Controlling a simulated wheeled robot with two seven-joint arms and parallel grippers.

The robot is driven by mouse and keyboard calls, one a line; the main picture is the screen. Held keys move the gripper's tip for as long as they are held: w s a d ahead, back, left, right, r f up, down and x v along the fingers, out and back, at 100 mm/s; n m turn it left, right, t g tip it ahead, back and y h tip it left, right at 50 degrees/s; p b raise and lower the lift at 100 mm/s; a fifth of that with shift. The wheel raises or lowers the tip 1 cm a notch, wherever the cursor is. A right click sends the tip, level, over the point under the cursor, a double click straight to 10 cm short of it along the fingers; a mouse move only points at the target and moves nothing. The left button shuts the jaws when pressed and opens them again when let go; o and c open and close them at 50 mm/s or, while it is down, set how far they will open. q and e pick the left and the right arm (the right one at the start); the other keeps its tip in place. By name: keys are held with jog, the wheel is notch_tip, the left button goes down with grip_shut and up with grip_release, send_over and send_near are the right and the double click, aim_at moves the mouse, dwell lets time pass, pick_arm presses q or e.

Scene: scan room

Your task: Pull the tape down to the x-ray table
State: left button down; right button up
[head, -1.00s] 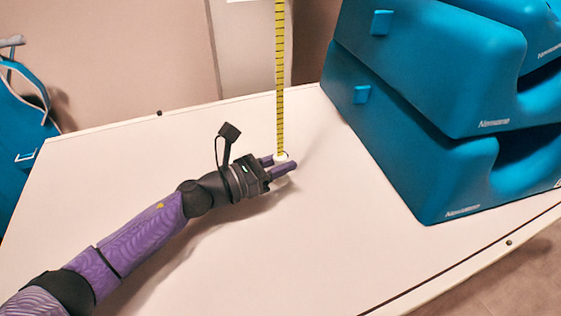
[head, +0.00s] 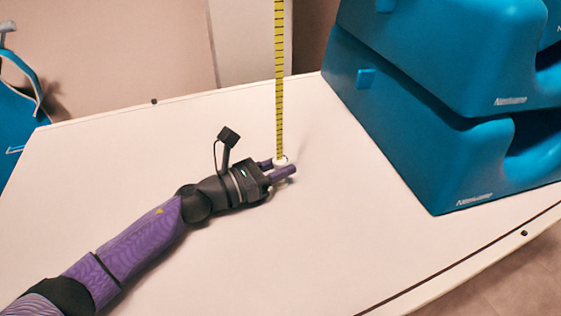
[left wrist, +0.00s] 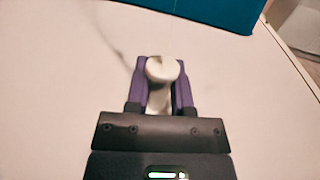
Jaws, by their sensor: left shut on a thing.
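The yellow tape (head: 279,80) with black marks hangs straight down from above the top edge of the head view. Its lower end is a white tab (head: 281,161), held between the purple fingers of my left gripper (head: 281,168). In the left wrist view the pale round tab (left wrist: 162,69) sits between the two fingertips, and my left gripper (left wrist: 162,80) is shut on it. The x-ray table (head: 150,140) is the white top below the gripper. The gripper is low over it; I cannot tell whether the tab touches the surface. My right gripper is not in view.
Stacked blue blocks (head: 420,130) stand on the right part of the table, a little right of the tape. A blue item (head: 20,100) hangs at the far left, beyond the table edge. The table's front middle is clear.

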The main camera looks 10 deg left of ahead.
pick_arm(q)
jog(key=shift+f, duration=0.15)
jog(key=c, duration=0.7)
grip_release()
jog(key=shift+c, duration=0.2)
jog(key=shift+o, duration=1.2)
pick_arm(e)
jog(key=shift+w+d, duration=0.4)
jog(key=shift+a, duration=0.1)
